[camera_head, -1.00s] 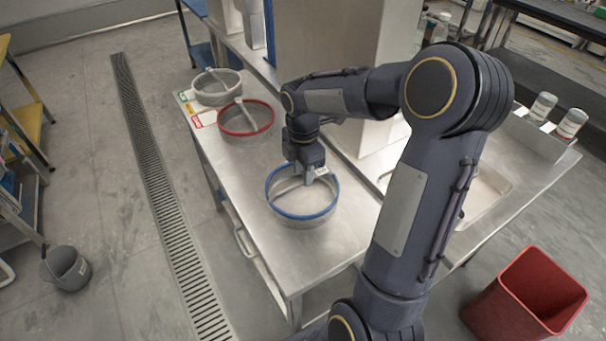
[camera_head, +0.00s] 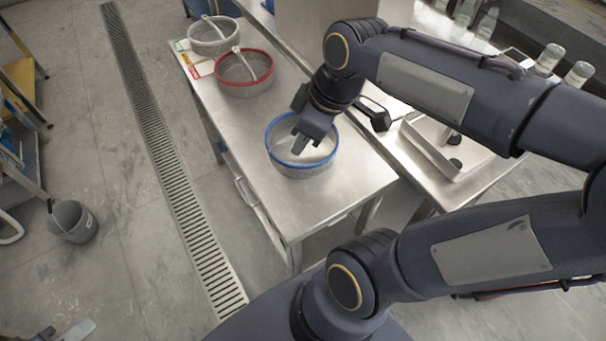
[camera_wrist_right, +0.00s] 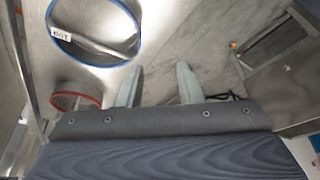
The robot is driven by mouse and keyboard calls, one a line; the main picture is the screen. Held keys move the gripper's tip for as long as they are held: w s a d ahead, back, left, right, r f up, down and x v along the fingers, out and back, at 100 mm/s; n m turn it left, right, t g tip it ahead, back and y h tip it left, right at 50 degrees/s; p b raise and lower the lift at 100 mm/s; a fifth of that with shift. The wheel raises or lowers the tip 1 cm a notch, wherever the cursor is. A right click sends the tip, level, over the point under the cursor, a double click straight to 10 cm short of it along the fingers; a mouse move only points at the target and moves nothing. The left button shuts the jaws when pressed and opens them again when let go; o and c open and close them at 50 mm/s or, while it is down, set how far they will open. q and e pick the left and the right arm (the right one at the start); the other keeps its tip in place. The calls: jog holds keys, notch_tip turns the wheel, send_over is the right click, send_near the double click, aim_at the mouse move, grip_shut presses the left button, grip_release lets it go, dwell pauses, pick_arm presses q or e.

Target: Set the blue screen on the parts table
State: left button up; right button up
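The blue-rimmed screen (camera_head: 303,172) lies flat on the steel table (camera_head: 335,197), toward its near end. My right gripper (camera_head: 306,143) hangs over it in the head view. In the right wrist view the blue screen (camera_wrist_right: 82,28) is at upper left, with a crossbar handle and a white label. There the right gripper's pale fingers (camera_wrist_right: 158,75) are spread, empty and apart from the screen. At the lower left of the head view a pale tip, probably of my left gripper (camera_head: 76,331), just shows; its opening cannot be told.
A red-rimmed screen (camera_head: 243,87) and a grey screen (camera_head: 213,47) stand at the table's far end beside coloured labels. A grey bucket (camera_head: 72,222) stands on the floor.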

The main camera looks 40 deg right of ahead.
jog(key=s+a+f+m+t+y, duration=0.1)
jog(key=s+a+f+m+t, duration=0.1)
jog(key=s+a+m, duration=0.3)
jog(key=s+f+m, duration=0.1)
jog(key=m, duration=0.2)
jog(key=shift+s+a+f+y, duration=0.35)
jog(key=shift+y, duration=0.05)
